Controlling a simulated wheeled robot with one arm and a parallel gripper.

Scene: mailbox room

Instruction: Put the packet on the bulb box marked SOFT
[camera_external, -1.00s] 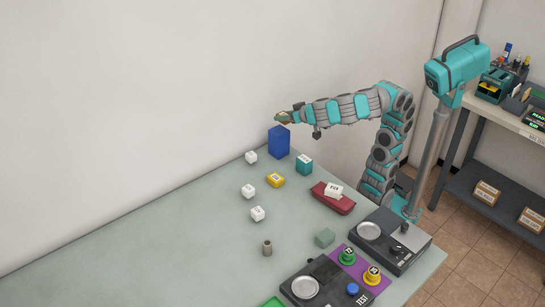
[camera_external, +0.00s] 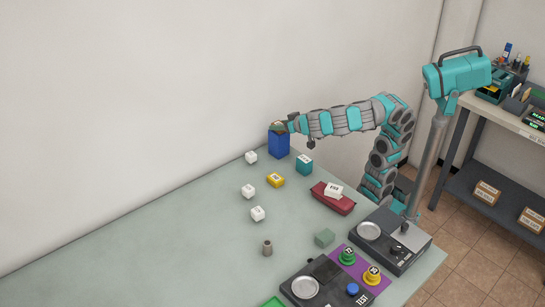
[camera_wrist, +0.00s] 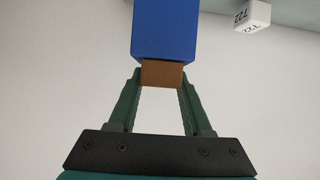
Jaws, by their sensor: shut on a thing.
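My gripper (camera_external: 277,127) is at the top of a tall blue box (camera_external: 279,145) at the table's far edge by the wall. In the wrist view its two green fingers (camera_wrist: 160,80) are closed on a small brown packet (camera_wrist: 162,74). The packet lies right against the end of the blue box (camera_wrist: 162,30) in that view; whether they touch is hard to tell. A teal box (camera_external: 304,165) and a yellow box (camera_external: 275,181), each with a small label, stand nearby. I cannot read SOFT on any box.
Small white boxes (camera_external: 248,191) stand on the left of the table. A red case (camera_external: 333,198) carries a white box (camera_external: 334,190). A grey cylinder (camera_external: 267,247), a greenish block (camera_external: 324,237) and dark test units (camera_external: 328,281) are nearer the front. The table's left part is clear.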

